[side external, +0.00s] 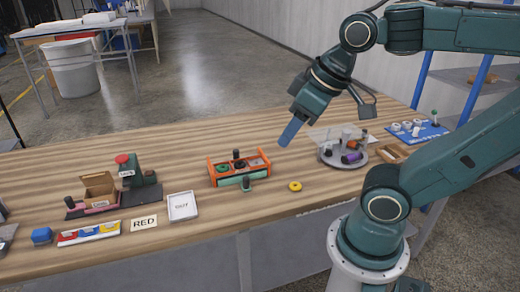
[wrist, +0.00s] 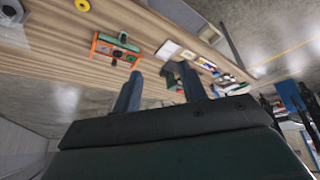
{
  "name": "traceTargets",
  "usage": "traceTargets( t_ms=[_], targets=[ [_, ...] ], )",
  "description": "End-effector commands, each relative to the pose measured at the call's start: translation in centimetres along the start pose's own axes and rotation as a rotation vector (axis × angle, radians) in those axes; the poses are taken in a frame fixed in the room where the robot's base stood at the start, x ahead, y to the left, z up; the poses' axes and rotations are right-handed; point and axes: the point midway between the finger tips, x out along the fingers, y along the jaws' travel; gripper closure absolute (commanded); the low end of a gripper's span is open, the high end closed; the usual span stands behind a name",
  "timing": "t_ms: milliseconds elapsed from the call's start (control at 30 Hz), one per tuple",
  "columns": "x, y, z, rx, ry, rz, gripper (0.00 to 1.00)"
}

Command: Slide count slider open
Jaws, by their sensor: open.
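An orange and green box (side external: 238,169) sits mid-table in the side view, with dark round parts and a dark upright knob on top. A green strip (side external: 228,181) runs along its front, with a dark knob (side external: 246,183) near its right end; I cannot tell which part is the count slider. The box also shows in the wrist view (wrist: 115,50), at upper left. My gripper (side external: 287,134) hangs above and to the right of the box, touching nothing. In the wrist view its two blue fingers (wrist: 160,85) are apart, with nothing between them.
A yellow ring (side external: 295,186) lies right of the box. A round grey tray (side external: 343,154) with several small parts stands further right. Bare wood surrounds the box.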

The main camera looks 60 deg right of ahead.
Motion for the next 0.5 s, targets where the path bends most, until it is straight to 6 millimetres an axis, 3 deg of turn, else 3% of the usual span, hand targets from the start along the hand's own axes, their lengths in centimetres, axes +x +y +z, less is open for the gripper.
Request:
traceTargets(
  t_ms=[500],
  targets=[
    [2.3,4.1,-8.7,-0.212,-0.143,0.021,0.58]
  ],
)
